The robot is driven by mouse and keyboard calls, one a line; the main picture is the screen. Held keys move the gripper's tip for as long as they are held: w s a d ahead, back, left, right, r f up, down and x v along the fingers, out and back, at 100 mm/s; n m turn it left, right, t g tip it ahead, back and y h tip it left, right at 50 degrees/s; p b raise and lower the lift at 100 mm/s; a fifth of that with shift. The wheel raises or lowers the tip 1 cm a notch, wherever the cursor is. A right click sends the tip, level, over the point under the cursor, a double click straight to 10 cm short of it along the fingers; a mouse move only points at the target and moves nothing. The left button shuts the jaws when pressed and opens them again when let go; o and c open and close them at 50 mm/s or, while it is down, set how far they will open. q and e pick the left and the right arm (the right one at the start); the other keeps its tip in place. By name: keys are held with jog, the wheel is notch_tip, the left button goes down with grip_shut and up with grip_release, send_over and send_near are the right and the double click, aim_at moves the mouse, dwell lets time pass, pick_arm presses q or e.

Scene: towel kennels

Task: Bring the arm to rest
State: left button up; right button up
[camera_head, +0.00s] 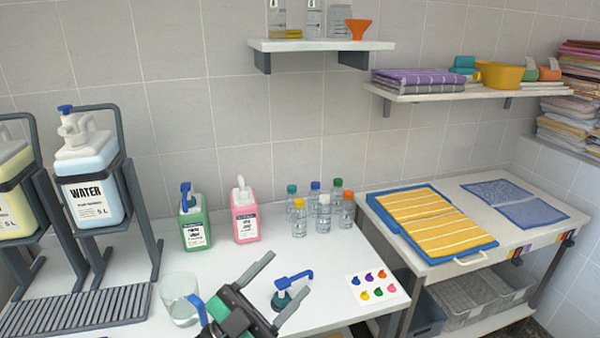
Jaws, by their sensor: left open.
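My left gripper (289,272) reaches in from the bottom edge over the white table (345,250). Its two fingers are spread wide. A pump head (283,298) with a blue spout and dark teal collar shows between the fingers; I see no finger touching it. I cannot tell whether it stands on the table or on something hidden. My right gripper is not in view.
A clear beaker (180,298) is left of my gripper. Green (194,225) and pink (244,215) pump bottles and several small capped bottles (323,212) stand behind. A colour card (377,287) lies right. A water canister (90,185) sits in a rack at left.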

pick_arm(q)
jog(key=w+a+f+n+t+y, duration=0.4)
jog(key=a+f+n+t+y, duration=0.3)
jog(key=a+n+y, duration=0.65)
jog(key=s+a+f+n+g+y, duration=0.2)
jog(key=f+g+y, duration=0.15)
jog(key=f, duration=0.25)
jog(key=s+a+f+n+g+y, duration=0.2)
jog(key=a+f+g+y, duration=0.15)
jog(key=f, duration=0.25)
jog(key=s+f+m+g, duration=0.2)
jog(key=s+f+g, duration=0.95)
jog(key=s, duration=0.75)
jog(key=s+d+f+p+x, duration=0.1)
jog(key=s+x, duration=0.2)
jog(key=x, duration=1.2)
jog(key=s+f+x, duration=0.1)
jog(key=s+x, duration=0.3)
jog(key=x, duration=1.2)
jog(key=s+a+f+g+p, duration=0.1)
jog(key=s+a+f, duration=0.2)
jog(key=s+f, duration=1.5)
jog(key=shift+s+a+m, duration=0.25)
jog(key=shift+s+m, duration=0.1)
jog(key=shift+s, duration=0.5)
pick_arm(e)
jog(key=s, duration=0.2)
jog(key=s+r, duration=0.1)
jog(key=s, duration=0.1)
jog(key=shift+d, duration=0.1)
